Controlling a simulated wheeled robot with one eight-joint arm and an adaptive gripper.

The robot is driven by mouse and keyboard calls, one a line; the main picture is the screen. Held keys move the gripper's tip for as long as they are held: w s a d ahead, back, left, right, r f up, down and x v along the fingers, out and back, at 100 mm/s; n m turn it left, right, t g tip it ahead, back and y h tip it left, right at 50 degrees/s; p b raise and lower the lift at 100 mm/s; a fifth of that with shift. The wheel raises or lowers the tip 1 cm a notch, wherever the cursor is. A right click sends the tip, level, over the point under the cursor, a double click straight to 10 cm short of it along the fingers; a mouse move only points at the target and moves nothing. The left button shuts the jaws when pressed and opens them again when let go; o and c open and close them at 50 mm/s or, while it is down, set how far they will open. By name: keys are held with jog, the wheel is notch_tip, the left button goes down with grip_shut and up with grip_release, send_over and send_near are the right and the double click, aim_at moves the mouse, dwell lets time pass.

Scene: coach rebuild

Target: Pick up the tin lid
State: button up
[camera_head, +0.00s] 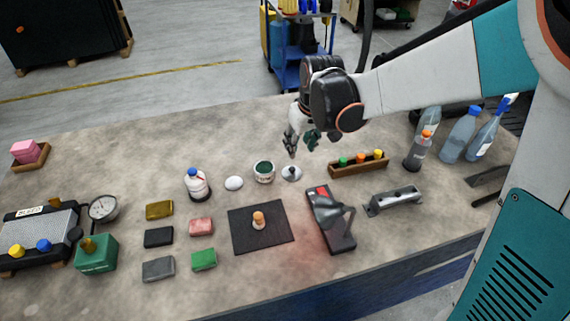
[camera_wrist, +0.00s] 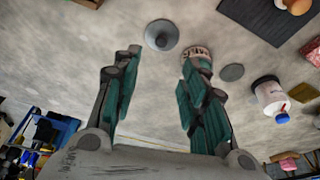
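A round pale lid with a dark knob (camera_head: 291,173), which looks like the tin lid, lies flat on the workbench, right of the open tin (camera_head: 264,172) with dark green contents. In the wrist view the lid (camera_wrist: 162,35) lies beyond my fingertips, and the labelled tin (camera_wrist: 197,54) is partly hidden by my right-hand finger. A plain pale disc (camera_head: 234,183) lies left of the tin. My gripper (camera_head: 301,146) is above the bench just behind the lid, pointing down. In the wrist view its two fingers (camera_wrist: 162,68) are wide apart with nothing between them.
A white bottle with a blue cap (camera_head: 197,184) stands left of the disc. A wooden rack with coloured pegs (camera_head: 358,163) is right of the lid. In front lie a black mat (camera_head: 245,238) and a black tray with a grey tool (camera_head: 332,226). Bare bench lies behind the tin.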

jog(key=b, duration=0.2)
send_over(292, 168)
jog(key=s+d, duration=0.1)
jog(key=s, duration=0.1)
jog(key=x, duration=0.2)
jog(key=s+x, duration=0.1)
jog(key=x, duration=0.4)
jog(key=shift+s+d+f, duration=0.2)
jog(key=shift+d, duration=0.2)
jog(key=shift+b+x, duration=1.05)
jog(key=shift+x, duration=1.7)
jog(key=shift+a+r, duration=0.15)
jog(key=shift+c, duration=0.4)
grip_shut()
